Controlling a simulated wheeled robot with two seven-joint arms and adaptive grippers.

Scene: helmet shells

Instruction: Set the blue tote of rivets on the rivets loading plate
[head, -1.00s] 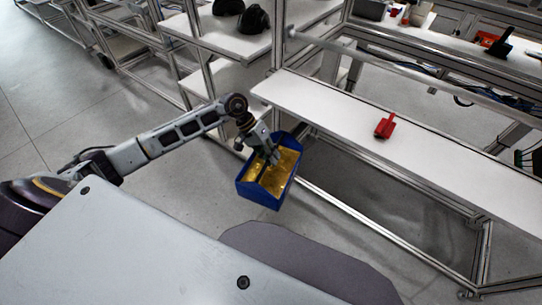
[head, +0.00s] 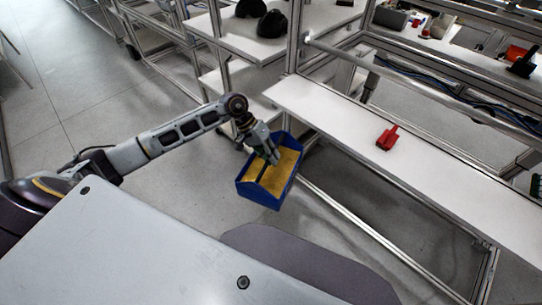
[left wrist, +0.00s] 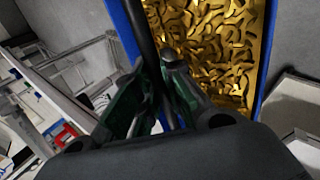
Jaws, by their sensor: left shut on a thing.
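The blue tote (head: 259,193) hangs in the air near the middle of the head view, beside the front end of a white bench. It is filled with gold rivets (head: 282,168) and looks slightly tilted. My left gripper (head: 273,157) comes down over its middle and is shut on its dark handle bar. In the left wrist view the fingers (left wrist: 162,95) close around this bar, with rivets (left wrist: 205,40) beside it and a blue wall (left wrist: 267,50) at the right. I cannot tell which surface is the rivets loading plate. My right gripper is not in view.
The white bench (head: 335,120) runs to the right on a metal frame, mostly clear, with a red object (head: 388,138) on it. Behind stands a shelf (head: 230,40) with black helmet shells (head: 272,23). A metal rail (head: 400,75) crosses above the bench. Floor is open at the left.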

